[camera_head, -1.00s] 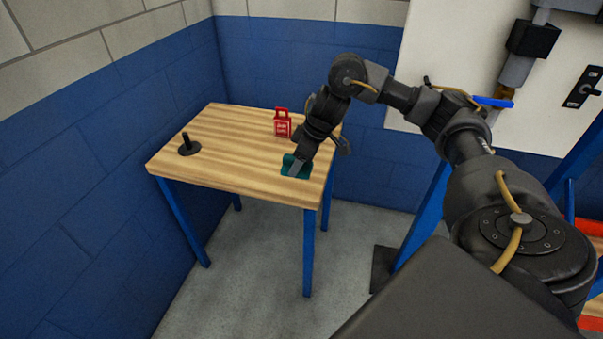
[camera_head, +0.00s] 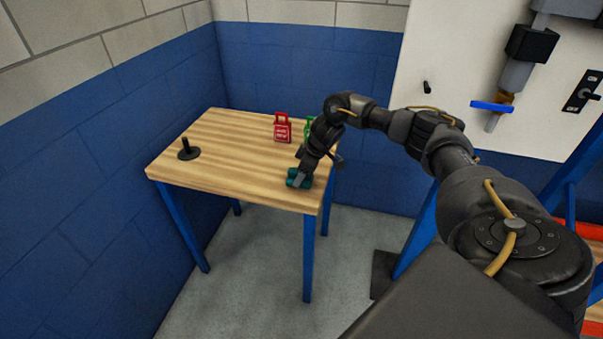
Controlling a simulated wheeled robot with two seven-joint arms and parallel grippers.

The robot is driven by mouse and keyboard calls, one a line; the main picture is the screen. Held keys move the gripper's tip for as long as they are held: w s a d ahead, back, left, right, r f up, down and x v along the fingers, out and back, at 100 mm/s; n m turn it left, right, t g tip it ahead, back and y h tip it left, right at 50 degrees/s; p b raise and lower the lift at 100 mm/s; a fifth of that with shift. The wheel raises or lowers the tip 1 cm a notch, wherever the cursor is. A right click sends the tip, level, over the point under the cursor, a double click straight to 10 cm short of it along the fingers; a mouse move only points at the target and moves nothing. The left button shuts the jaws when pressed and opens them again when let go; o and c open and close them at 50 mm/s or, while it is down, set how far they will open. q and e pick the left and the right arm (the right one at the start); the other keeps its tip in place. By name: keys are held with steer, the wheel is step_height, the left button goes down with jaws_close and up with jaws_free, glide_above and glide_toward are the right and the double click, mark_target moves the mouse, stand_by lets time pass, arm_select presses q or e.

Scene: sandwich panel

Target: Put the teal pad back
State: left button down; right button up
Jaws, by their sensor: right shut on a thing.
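The teal pad (camera_head: 291,180) is at the front right corner of the wooden table (camera_head: 225,165). My right gripper (camera_head: 300,178) is over it, pointing down, and shut on it. The fingers cover part of the pad. I cannot tell whether the pad rests on the tabletop or is just above it. My left gripper is not in view.
A red tag-like item (camera_head: 282,130) stands toward the table's back, with a green one (camera_head: 309,124) partly hidden behind my right arm. A black post on a round base (camera_head: 188,150) stands at the left. The table's middle is clear. A blue-handled valve (camera_head: 492,106) is on the white panel.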

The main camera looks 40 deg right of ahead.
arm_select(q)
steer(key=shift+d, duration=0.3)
arm_select(e)
steer(key=o, duration=1)
steer(key=shift+f, duration=0.1)
steer(key=shift+c, duration=0.2)
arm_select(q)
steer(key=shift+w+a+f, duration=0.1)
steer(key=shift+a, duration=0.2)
arm_select(e)
steer(key=v, duration=1.2)
